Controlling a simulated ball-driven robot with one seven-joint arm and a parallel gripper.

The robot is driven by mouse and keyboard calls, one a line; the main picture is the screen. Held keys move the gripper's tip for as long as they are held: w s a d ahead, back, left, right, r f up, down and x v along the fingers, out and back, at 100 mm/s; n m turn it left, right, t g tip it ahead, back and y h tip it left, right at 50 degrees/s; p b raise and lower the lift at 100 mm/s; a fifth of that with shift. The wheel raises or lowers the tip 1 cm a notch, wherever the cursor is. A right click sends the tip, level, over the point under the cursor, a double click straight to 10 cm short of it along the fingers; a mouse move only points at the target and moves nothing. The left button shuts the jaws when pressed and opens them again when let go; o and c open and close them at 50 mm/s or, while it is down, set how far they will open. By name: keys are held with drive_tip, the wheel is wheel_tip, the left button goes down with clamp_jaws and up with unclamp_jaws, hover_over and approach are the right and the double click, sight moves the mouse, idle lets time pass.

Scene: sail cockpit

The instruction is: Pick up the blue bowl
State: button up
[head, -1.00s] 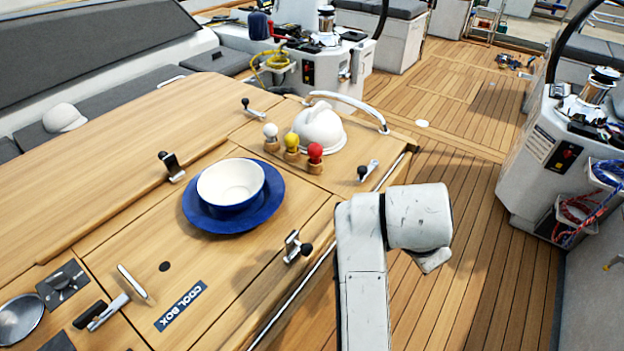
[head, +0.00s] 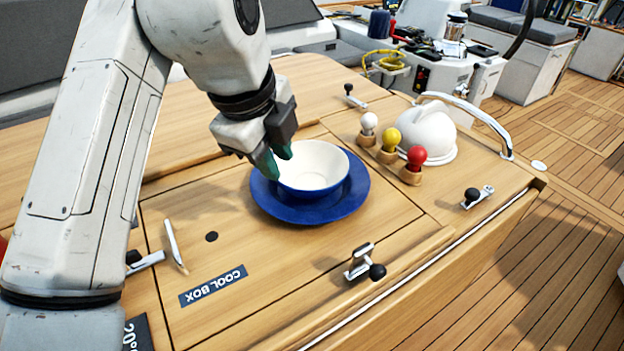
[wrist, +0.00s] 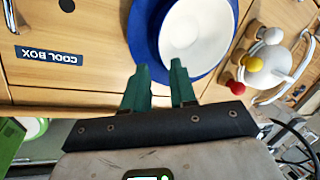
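The blue bowl (head: 312,188), white inside, stands upright on a wide blue plate (head: 345,205) on the wooden cockpit table. My gripper (head: 273,158) is at the bowl's left rim in the head view, with its green fingertips pointing down. In the wrist view, the two green fingers of my gripper (wrist: 159,78) are apart with nothing seen between them. The white inside of the bowl (wrist: 195,32) lies just beyond the fingertips there, over the plate (wrist: 146,35). I cannot tell whether a finger touches the rim.
White, yellow and red knobs (head: 417,157) and a white domed winch cover (head: 428,132) stand right of the plate. A metal latch (head: 360,262) is at the table's front edge. A curved handrail (head: 470,112) is at the right. The COOL BOX lid (head: 270,270) is mostly clear.

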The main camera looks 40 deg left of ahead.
sight(288, 188)
drive_tip(key=shift+p+x, duration=0.3)
drive_tip(key=shift+x, duration=4.05)
drive_tip(key=shift+s, duration=0.15)
clamp_jaws()
